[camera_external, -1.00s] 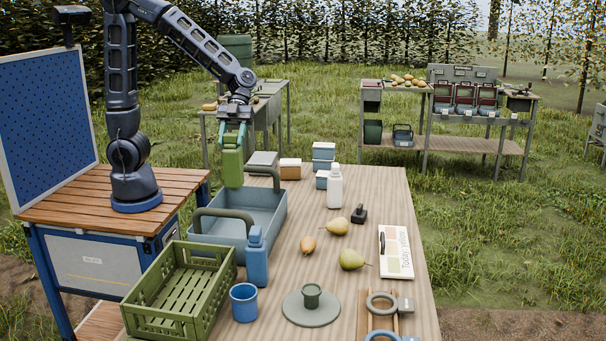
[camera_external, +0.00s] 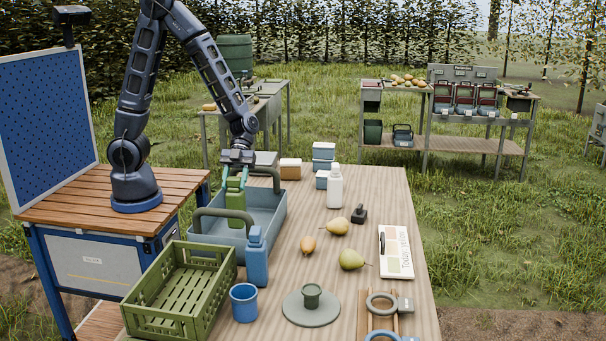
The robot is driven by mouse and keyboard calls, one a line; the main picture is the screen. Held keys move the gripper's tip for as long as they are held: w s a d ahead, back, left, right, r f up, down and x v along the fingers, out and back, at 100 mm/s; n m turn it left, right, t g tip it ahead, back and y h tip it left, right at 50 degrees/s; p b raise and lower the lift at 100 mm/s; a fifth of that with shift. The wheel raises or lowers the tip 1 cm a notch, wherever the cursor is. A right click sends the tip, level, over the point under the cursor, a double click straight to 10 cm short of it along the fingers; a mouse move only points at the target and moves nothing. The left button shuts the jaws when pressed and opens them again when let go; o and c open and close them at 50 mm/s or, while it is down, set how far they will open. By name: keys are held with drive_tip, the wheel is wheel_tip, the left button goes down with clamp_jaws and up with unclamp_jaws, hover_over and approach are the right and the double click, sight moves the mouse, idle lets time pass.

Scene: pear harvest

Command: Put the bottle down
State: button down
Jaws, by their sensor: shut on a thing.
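The green bottle (camera_external: 235,200) is upright in the external view, low over or inside the blue-grey tote (camera_external: 266,222) with its dark green handles. Whether its base touches the tote's floor cannot be told. My gripper (camera_external: 236,183) points down and is shut on the upper part of the bottle. A blue bottle (camera_external: 257,262) stands upright on the table beside the tote's near end. A white bottle (camera_external: 334,190) stands upright to the right of the tote.
A green slatted crate (camera_external: 222,300) stands in front of the tote. Small boxes (camera_external: 290,168) stand behind. The table's middle right is partly clear.

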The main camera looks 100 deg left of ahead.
sight(235, 191)
drive_tip(key=shift+f, duration=1.9)
drive_tip(key=c, duration=0.7)
unclamp_jaws()
